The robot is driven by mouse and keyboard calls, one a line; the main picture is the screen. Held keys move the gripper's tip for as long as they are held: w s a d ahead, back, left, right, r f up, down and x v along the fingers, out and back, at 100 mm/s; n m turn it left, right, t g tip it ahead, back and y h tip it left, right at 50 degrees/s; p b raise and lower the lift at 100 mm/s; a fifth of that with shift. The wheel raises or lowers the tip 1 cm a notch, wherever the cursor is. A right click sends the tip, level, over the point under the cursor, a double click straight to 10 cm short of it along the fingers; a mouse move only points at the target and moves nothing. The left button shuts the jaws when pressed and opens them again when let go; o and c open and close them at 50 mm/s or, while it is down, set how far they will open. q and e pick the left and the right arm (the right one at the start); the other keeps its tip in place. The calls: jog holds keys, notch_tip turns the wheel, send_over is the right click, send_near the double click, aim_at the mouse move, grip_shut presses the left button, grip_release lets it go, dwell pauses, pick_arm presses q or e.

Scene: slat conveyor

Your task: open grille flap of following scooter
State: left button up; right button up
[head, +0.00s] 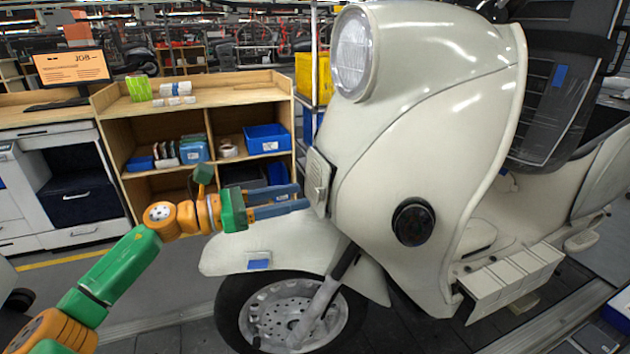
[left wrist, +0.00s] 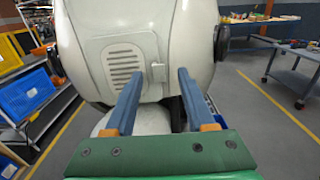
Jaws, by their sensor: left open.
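The cream scooter (head: 440,110) fills the right half of the head view, with its front wheel (head: 290,315) and mudguard at lower middle. The grille flap (head: 318,182) is on its front, below the headlight, and looks closed. In the left wrist view the grille flap (left wrist: 126,66) is a pale panel with slots and a small tab (left wrist: 158,72) at its right edge. My left gripper (head: 303,197) is at the flap in the head view. In the wrist view its blue fingers (left wrist: 156,78) are apart, one on each side of the tab. Contact cannot be told. My right gripper is not in view.
A wooden shelf (head: 195,95) with blue bins stands behind my left arm. A desk with a screen (head: 72,67) is at the far left. A table (left wrist: 292,62) stands at the right in the wrist view. Grey floor lies between.

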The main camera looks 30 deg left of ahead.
aim_at(316, 193)
pick_arm(q)
jog(key=p+x, duration=0.1)
jog(key=x, duration=0.2)
jog(key=shift+w+d, duration=0.15)
jog(key=shift+w, duration=0.3)
jog(key=shift+w+f, duration=0.15)
jog(key=shift+c, duration=0.6)
grip_shut()
